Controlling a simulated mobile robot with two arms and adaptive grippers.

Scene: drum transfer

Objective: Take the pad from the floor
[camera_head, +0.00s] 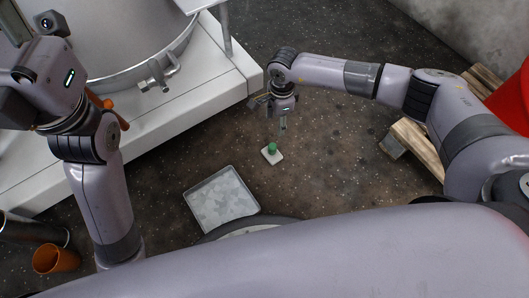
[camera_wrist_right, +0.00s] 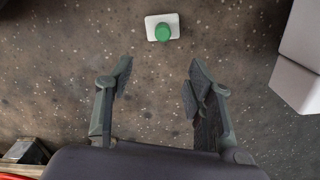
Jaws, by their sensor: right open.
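The pad (camera_head: 272,154) is a small white square with a green knob on top, lying flat on the dark speckled floor. It also shows near the top centre of the right wrist view (camera_wrist_right: 163,27). My right gripper (camera_head: 283,124) is above the floor, just beyond the pad in the head view. In the wrist view its fingers (camera_wrist_right: 160,75) are spread apart with nothing between them, and the pad lies beyond the fingertips, untouched. My left gripper (camera_head: 14,22) shows only in part at the top left edge of the head view; its fingertips are cut off.
A grey tray (camera_head: 221,199) lies on the floor left of the pad. A large metal drum (camera_head: 125,45) stands on a white platform (camera_head: 215,75) at upper left. A wooden pallet (camera_head: 415,142) is at right. Floor around the pad is clear.

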